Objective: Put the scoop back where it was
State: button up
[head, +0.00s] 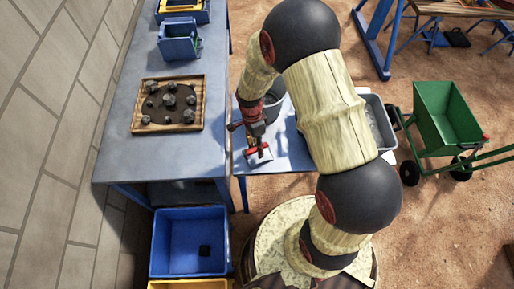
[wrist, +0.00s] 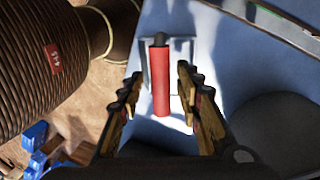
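The scoop, with a red handle (wrist: 160,82) and a pale pan (wrist: 180,50), lies on the small blue table. In the head view the scoop (head: 259,155) is near the table's front left corner, partly covered by my gripper (head: 255,143). In the wrist view my gripper (wrist: 160,88) is open, with one finger on each side of the red handle. Gaps show between the fingers and the handle. The height of the fingertips above the table is hard to tell.
A grey bucket (head: 275,97) stands just behind the scoop, and a grey tray (head: 384,130) is at the right. The long bench at left holds a wooden tray (head: 139,124) of rocks and a blue machine (head: 178,44). A blue crate (head: 160,245) and green cart (head: 445,112) stand nearby.

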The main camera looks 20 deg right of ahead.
notch_tip(320, 180, up, 22)
jog(key=w+n+t+p, duration=0.1)
jog(key=n+t, duration=0.1)
jog(key=n, duration=0.2)
jog(key=s+r+n+t, duration=0.5)
jog(key=s+r+n, duration=0.8)
jog(key=r, duration=0.5)
jog(key=shift+s+d+t, duration=0.35)
jog(key=shift+s+t, duration=0.05)
jog(key=shift+s, duration=0.65)
notch_tip(320, 180, down, 8)
jog(key=b, duration=0.7)
jog(key=shift+r, duration=0.2)
